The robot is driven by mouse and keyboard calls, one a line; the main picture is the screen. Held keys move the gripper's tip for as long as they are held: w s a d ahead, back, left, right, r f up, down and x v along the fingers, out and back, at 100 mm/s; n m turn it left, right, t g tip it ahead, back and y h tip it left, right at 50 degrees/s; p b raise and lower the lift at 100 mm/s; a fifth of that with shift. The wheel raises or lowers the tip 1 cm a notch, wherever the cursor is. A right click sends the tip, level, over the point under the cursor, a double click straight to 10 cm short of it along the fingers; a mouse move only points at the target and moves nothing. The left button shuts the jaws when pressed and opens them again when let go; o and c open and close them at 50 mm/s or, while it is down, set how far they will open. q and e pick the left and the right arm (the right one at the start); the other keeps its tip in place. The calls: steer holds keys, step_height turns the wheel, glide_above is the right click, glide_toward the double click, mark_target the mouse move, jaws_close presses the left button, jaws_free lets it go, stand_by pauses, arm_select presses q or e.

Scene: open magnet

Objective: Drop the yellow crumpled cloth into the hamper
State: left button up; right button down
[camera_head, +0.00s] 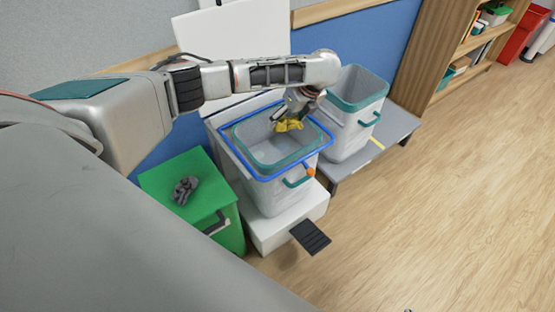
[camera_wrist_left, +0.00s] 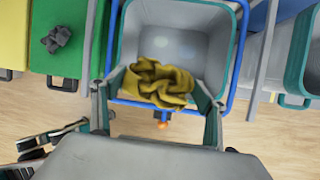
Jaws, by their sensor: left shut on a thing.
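The yellow crumpled cloth (camera_head: 289,125) hangs in my left gripper (camera_head: 298,108), above the opening of the hamper (camera_head: 246,173) with the blue frame. In the left wrist view the cloth (camera_wrist_left: 158,84) sits between the two fingers of the left gripper (camera_wrist_left: 157,95), which is shut on it. The hamper's pale inside (camera_wrist_left: 185,45) shows empty behind the cloth in that view. The hamper has a teal rim, a teal handle and an orange knob on its front.
A green box (camera_head: 205,205) with a grey crumpled cloth (camera_head: 185,190) on top stands left of the hamper. A second white bin (camera_head: 350,125) with a teal rim stands right on a grey platform (camera_head: 387,135). A black pedal (camera_head: 310,237) sticks out in front. The floor at right is clear.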

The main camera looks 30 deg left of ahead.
arm_select(q)
steer(key=w+a+f+m+t+h+b, duration=0.2)
steer(key=w+a+f+m+t+b, duration=0.1)
steer(key=a+f+m, duration=0.5)
step_height(320, 180, down, 3)
steer(key=shift+r+m+b, duration=0.15)
steer(key=shift+m+b, duration=0.75)
arm_select(e)
steer(key=f, duration=0.1)
steer(key=d+f, duration=0.1)
steer(key=f, duration=0.1)
steer(key=shift+w+d+f, duration=0.1)
steer(key=shift+w+f, duration=0.1)
arm_select(q)
steer(key=shift+w+r, duration=0.1)
steer(key=shift+r, duration=0.05)
arm_select(e)
steer(key=shift+r, duration=0.1)
arm_select(q)
steer(key=o, duration=0.8)
steer(key=shift+o, duration=0.2)
arm_select(e)
steer(key=shift+s, duration=0.1)
